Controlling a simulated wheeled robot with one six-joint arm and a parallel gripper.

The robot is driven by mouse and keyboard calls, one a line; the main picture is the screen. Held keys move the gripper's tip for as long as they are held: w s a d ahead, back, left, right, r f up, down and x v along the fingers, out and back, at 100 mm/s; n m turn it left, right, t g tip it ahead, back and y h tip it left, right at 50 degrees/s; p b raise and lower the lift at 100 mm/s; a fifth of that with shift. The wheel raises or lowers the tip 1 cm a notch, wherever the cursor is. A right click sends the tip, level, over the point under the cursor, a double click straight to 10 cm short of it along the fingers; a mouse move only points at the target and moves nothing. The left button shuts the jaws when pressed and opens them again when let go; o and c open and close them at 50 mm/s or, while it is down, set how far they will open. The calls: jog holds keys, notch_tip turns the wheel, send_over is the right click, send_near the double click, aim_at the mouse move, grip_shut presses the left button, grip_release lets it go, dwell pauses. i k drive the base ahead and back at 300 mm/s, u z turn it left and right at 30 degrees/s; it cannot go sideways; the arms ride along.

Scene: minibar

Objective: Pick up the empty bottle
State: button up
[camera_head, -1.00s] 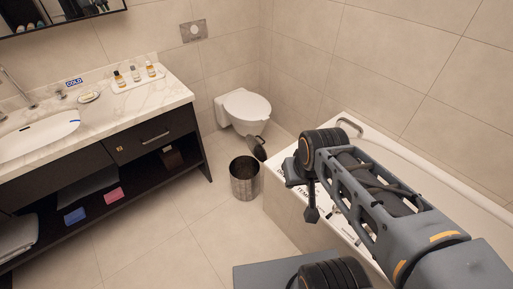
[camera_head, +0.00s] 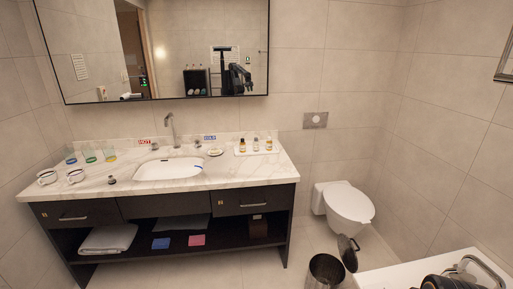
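Three small bottles stand upright on a white tray (camera_head: 239,153) at the right end of the marble counter: a left bottle (camera_head: 242,146), a middle bottle (camera_head: 256,145) and a right bottle (camera_head: 268,144). They show amber or yellowish colouring and dark or pale caps. They are too small here to tell whether any is empty. My gripper is not in view. Only a dark part of my arm shows at the bottom right, over the bathtub and far from the counter.
The counter (camera_head: 115,190) also holds a sink (camera_head: 168,169), a soap dish (camera_head: 215,153), coloured glasses (camera_head: 89,155) and white cups (camera_head: 76,175) at left. A toilet (camera_head: 347,207), an open bin (camera_head: 325,271) and the bathtub (camera_head: 440,268) stand at right. Floor shows before the vanity.

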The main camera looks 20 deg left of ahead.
aim_at(255, 143)
jog(key=u, duration=0.65)
jog(key=i, duration=0.7)
jog(key=u, duration=1.15)
jog(key=i, duration=2.15)
jog(key=z, duration=0.7)
